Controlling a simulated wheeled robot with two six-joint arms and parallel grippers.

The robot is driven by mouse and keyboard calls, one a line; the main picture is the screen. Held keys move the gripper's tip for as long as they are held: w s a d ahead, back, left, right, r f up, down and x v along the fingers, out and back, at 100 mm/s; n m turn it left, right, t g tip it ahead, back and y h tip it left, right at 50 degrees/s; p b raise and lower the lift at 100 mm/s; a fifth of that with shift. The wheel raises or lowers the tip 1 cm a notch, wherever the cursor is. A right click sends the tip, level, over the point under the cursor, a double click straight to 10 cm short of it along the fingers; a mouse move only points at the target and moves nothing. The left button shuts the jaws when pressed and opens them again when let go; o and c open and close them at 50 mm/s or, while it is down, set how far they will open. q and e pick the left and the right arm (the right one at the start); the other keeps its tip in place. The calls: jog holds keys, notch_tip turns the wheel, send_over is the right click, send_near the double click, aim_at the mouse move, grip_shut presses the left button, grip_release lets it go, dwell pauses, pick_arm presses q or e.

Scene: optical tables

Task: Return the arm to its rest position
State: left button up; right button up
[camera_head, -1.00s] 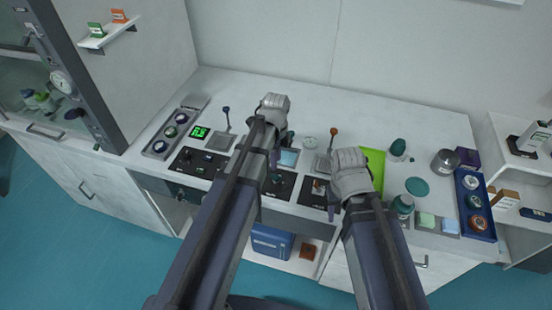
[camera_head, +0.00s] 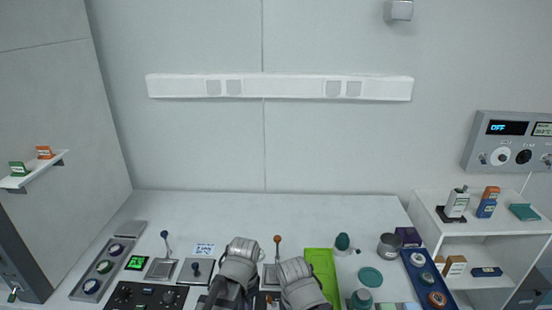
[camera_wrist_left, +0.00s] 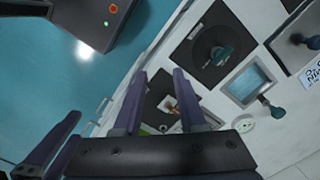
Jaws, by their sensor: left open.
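My left arm's grey wrist (camera_head: 238,262) shows at the bottom middle of the head view, over the bench near the lever panels. Its fingers are hidden there. In the left wrist view my left gripper (camera_wrist_left: 160,85) has its two dark purple fingers apart, with nothing held between them. A dark panel with a small orange-and-white part lies beyond and between the fingers. My right arm's grey wrist (camera_head: 300,283) is just right of the left one, by the green mat. Its fingers are hidden in the head view.
The bench (camera_head: 260,207) is clear along the back. A red-knobbed lever (camera_head: 277,241) stands behind the wrists, and a dark-knobbed lever (camera_head: 165,236) stands left. A green mat (camera_head: 321,268), cups and a blue tray (camera_head: 421,282) lie right. White shelves (camera_head: 478,240) stand far right.

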pick_arm(q)
jog(key=s+d+n, duration=0.3)
jog(key=s+n, duration=0.3)
